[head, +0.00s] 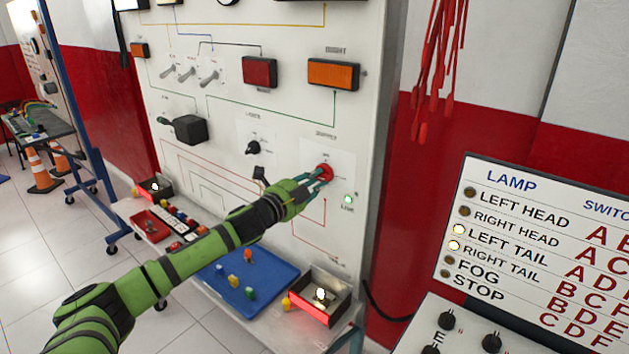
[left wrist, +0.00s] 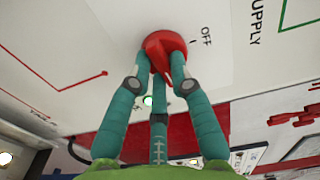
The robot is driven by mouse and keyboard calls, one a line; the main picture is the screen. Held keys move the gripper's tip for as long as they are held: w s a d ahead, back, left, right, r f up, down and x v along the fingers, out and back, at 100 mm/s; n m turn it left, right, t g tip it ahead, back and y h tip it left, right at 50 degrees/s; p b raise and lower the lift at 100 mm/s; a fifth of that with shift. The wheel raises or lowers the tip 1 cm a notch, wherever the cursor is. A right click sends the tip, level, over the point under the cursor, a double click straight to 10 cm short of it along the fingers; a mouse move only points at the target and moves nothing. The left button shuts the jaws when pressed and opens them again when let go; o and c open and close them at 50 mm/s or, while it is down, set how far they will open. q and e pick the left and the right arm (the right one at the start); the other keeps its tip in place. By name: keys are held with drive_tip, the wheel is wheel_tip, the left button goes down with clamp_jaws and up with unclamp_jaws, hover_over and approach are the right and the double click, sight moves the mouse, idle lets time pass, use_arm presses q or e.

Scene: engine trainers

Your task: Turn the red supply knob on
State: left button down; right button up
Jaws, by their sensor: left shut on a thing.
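The red supply knob (head: 325,171) is on a white label plate on the upright panel, under the word SUPPLY. In the left wrist view the knob (left wrist: 164,44) has the word OFF (left wrist: 207,35) to its right. My left gripper (head: 317,180) reaches it from the front. In the left wrist view its teal fingers (left wrist: 158,73) are closed around the knob and touch its sides. Which mark the knob points to is hard to tell. A small green light (head: 348,199) labelled LIVE is lit below right of the knob. My right gripper is not in view.
A black lights knob (head: 253,147) sits left of the supply knob. A blue tray (head: 221,274) with coloured pieces and an open box with a lit lamp (head: 320,294) lie on the shelf below. A lamp chart board (head: 549,253) stands at the right.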

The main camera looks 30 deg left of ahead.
use_arm(q)
drive_tip(key=shift+m, duration=0.7)
drive_tip(key=c, duration=1.1)
unclamp_jaws()
drive_tip(key=shift+s+a, duration=0.15)
drive_tip(key=shift+s, duration=1.85)
drive_tip(key=shift+s+a, duration=0.2)
drive_tip(key=shift+s, duration=1.75)
drive_tip(key=shift+s+a, duration=0.15)
drive_tip(key=shift+s, duration=1.85)
